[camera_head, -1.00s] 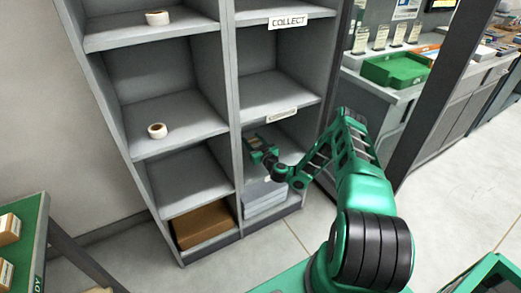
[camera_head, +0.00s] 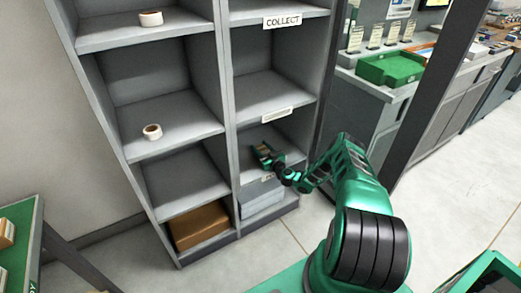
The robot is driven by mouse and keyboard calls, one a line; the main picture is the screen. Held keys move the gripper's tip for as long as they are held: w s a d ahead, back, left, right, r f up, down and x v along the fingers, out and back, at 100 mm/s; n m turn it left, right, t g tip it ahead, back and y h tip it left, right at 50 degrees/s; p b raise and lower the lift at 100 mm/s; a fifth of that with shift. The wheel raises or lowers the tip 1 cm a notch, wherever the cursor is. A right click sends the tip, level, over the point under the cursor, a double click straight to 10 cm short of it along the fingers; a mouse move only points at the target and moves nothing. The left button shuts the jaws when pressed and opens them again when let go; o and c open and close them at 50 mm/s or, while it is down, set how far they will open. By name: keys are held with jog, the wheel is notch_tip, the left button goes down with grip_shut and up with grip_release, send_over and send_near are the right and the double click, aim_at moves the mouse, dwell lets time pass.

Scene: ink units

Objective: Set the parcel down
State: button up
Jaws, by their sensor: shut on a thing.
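My gripper (camera_head: 268,156) reaches into a lower right compartment of the grey shelf unit (camera_head: 229,90), below a white label strip. It is shut on the parcel (camera_head: 264,149), a small brown item that shows only in part between the green fingers. The parcel is inside the compartment, close over its floor. I cannot tell whether it touches the shelf board (camera_head: 249,170).
Below are grey-blue stacked items (camera_head: 262,198) and a brown box (camera_head: 199,226). Tape rolls (camera_head: 152,131) lie on left shelves. The compartment marked COLLECT (camera_head: 270,92) is empty. A dark post (camera_head: 425,95) stands to the right. Parcels on a green table (camera_head: 15,240) are at left.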

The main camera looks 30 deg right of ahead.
jog(key=shift+f, duration=0.1)
jog(key=o, duration=1.2)
